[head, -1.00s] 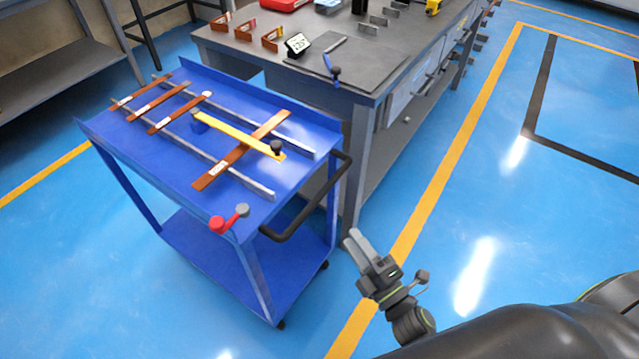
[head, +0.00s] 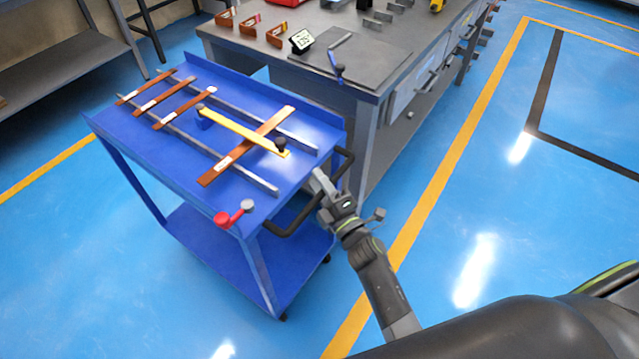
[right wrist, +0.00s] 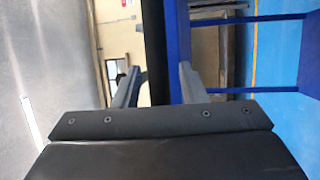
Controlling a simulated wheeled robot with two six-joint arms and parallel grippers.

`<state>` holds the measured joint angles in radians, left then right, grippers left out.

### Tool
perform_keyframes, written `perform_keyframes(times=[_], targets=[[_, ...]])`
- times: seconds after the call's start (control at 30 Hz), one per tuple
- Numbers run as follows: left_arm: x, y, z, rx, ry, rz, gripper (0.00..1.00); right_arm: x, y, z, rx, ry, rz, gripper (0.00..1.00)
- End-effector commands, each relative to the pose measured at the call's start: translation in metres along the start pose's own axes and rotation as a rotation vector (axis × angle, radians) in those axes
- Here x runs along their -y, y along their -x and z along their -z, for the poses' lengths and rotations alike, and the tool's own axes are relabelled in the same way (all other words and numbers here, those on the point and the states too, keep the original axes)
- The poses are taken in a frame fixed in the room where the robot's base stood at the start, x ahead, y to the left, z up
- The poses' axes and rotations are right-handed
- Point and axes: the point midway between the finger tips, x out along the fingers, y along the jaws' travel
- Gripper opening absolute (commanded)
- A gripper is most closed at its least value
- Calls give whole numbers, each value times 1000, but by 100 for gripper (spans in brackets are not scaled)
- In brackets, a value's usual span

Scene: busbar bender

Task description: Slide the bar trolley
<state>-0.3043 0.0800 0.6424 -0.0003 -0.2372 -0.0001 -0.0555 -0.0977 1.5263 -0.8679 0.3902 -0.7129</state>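The blue bar trolley (head: 222,252) stands left of centre in the head view, with bars on its top and a lower shelf. Its black handle (head: 287,230) juts from the right end. My right gripper (head: 318,182) is at the handle's upper part, fingers pointing toward the trolley. In the right wrist view, my right gripper (right wrist: 158,80) has its two fingers apart, and the dark handle bar (right wrist: 154,45) runs between them in the picture. Whether it lies fully between the fingertips is hard to tell. My left gripper is not in view.
A grey workbench (head: 385,75) stands close behind the trolley. Blue floor (head: 470,230) is free at the right.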

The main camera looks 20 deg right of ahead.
Motion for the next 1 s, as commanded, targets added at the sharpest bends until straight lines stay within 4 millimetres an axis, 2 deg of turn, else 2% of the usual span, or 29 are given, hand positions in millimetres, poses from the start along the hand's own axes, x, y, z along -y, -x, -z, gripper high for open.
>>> perform_keyframes(times=[0.23,0.5,0.83,1.0], targets=[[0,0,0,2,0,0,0,0,0,0,0,0,1,37],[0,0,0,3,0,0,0,0,0,0,1,0,1,1],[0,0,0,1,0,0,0,0,1,0,1,0,2,0],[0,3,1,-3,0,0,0,-1,11,-4,1,1,5,0]])
